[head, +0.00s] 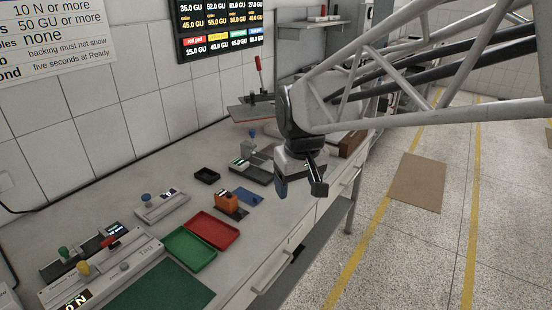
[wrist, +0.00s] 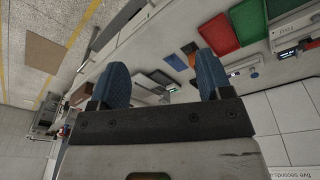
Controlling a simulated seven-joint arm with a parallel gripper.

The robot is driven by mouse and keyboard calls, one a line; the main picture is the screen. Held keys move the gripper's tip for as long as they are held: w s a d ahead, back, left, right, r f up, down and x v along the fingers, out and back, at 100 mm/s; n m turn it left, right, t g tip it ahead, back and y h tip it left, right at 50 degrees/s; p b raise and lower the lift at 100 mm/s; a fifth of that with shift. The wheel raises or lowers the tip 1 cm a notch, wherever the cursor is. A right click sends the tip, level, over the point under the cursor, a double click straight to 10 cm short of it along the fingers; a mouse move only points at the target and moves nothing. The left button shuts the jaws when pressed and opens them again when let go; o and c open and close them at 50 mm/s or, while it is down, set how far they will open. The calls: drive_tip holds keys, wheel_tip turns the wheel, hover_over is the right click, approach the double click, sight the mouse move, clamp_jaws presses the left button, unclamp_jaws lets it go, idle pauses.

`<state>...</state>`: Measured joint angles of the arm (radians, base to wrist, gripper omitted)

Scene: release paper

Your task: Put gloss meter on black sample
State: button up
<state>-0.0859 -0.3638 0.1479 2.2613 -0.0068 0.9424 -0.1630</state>
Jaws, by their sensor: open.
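An orange block-shaped device (head: 228,201), which looks like the gloss meter, stands on the bench behind the red tray. It also shows in the wrist view (wrist: 189,48). A dark flat patch (head: 239,213) lies at its base; I cannot tell whether this is the black sample. A blue flat piece (head: 248,195) lies to its right. A small black tray-like piece (head: 207,175) lies further back. My gripper (head: 300,186) is open and empty, above and to the right of the orange device. Its two blue fingers are apart in the wrist view (wrist: 162,70).
A red tray (head: 215,230) and a green tray (head: 190,249) sit towards the front edge. A grey instrument with a blue knob (head: 160,207) stands left. A dark-based instrument (head: 250,171) stands close behind my gripper. Drawers line the bench front.

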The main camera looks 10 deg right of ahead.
drive_tip(key=s+d+f+m, duration=0.2)
drive_tip(key=s+d+m, duration=0.1)
drive_tip(key=s, duration=1.3)
drive_tip(key=shift+s+d+f+t, duration=0.2)
drive_tip(key=shift+d+t, duration=0.2)
drive_tip(key=shift+d, duration=0.2)
drive_tip(key=shift+w, duration=0.1)
idle(0.4)
